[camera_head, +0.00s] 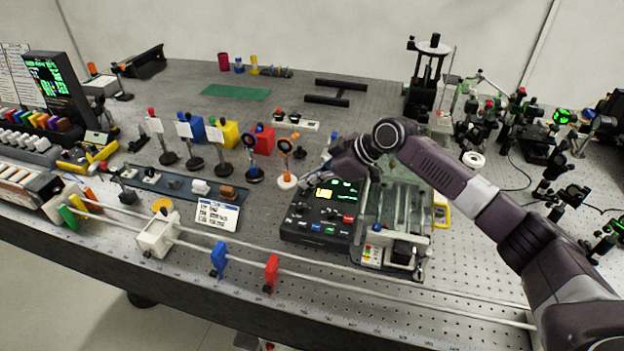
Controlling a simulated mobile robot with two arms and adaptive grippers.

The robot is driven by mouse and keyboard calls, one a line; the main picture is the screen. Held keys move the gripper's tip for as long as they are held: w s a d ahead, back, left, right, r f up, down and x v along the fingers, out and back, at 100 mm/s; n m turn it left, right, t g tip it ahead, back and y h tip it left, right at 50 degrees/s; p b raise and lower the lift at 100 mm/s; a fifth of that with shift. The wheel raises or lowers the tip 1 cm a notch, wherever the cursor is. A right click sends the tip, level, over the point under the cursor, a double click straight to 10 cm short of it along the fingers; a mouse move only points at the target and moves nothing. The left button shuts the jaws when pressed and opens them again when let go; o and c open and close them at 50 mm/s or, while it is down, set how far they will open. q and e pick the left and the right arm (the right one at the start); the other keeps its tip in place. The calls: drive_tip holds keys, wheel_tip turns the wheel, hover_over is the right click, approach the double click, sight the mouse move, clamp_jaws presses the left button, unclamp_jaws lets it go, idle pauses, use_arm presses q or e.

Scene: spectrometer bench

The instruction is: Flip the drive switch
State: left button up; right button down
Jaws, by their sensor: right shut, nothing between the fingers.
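A black control box (321,229) with a small lit screen, knobs and coloured buttons stands near the front middle of the bench. I cannot tell which of its small controls, if any, is the drive switch. My right arm reaches in from the right, over the glass-and-metal unit beside the box. My right gripper (312,190) is shut and empty, pointing down and left at the back left part of the box. It hides some of the box's back edge, and I cannot tell whether it touches the box. My left gripper is not in view.
The unit (391,254) with glass plates stands right of the box. A white label card (217,214) is to its left. A rail with blue (219,259) and red (272,272) sliders runs along the front. Several optics stands are behind left; the bench's back middle is fairly clear.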

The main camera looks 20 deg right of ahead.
wheel_tip(320, 180, up, 2)
drive_tip(key=shift+s+a+r+p, duration=0.15)
drive_tip(key=shift+r+p, duration=0.1)
drive_tip(key=shift+p, duration=0.4)
drive_tip(key=shift+s+d+r+b, duration=0.15)
drive_tip(key=shift+s+d+b, duration=0.3)
drive_tip(key=shift+d+b, duration=0.4)
use_arm(q)
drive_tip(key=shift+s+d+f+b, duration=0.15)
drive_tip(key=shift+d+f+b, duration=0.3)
drive_tip(key=shift+b, duration=0.5)
use_arm(e)
drive_tip(key=v, duration=0.8)
drive_tip(key=shift+r, duration=0.3)
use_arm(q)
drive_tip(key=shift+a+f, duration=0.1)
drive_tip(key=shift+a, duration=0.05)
use_arm(e)
drive_tip(key=shift+a, duration=0.1)
use_arm(q)
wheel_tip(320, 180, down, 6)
drive_tip(key=b, duration=0.6)
use_arm(e)
drive_tip(key=shift+w+d+r, duration=0.15)
drive_tip(key=shift+w+d, duration=0.25)
drive_tip(key=shift+w, duration=0.15)
